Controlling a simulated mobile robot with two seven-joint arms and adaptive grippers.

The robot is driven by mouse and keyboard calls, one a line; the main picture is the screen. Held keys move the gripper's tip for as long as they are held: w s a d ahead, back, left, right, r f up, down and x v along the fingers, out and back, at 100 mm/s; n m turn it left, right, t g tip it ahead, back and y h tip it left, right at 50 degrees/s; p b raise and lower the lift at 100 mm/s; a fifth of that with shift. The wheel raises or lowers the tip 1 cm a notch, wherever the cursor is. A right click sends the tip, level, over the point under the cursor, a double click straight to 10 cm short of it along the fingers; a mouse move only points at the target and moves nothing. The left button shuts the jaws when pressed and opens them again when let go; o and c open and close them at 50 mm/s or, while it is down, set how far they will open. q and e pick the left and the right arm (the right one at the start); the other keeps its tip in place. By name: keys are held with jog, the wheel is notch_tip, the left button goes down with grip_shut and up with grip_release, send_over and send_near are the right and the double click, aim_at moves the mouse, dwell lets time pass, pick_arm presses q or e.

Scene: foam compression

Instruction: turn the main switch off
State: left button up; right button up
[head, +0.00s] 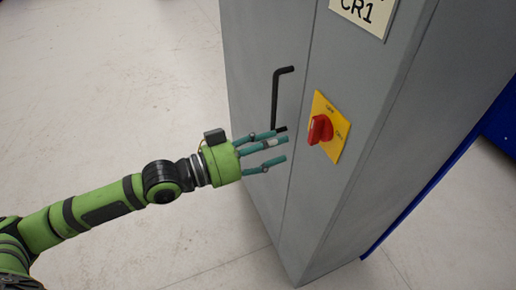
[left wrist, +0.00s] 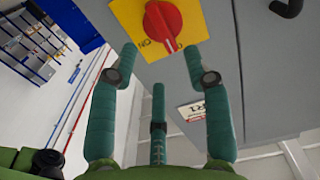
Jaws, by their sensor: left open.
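The main switch is a red rotary knob (head: 320,129) on a yellow plate (head: 331,113) on the grey cabinet's face. In the left wrist view the red knob (left wrist: 162,22) is at the top centre on its yellow plate (left wrist: 122,14), with the word ON readable beside it. My left gripper (head: 282,149) is open and empty, just left of the knob in the head view, its fingers pointing toward it. In the left wrist view the left gripper (left wrist: 160,58) has its fingertips spread on either side below the knob, with no clear contact. My right gripper is not in view.
The grey cabinet (head: 262,60) carries a black handle (head: 275,95) left of the switch and a CR1 label (head: 362,12) above. A blue panel (head: 425,195) stands behind it at right. The pale floor (head: 110,80) left of the cabinet is clear. Blue shelving (left wrist: 75,18) is in the background.

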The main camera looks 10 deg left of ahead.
pick_arm(q)
jog(key=shift+v, duration=1.55)
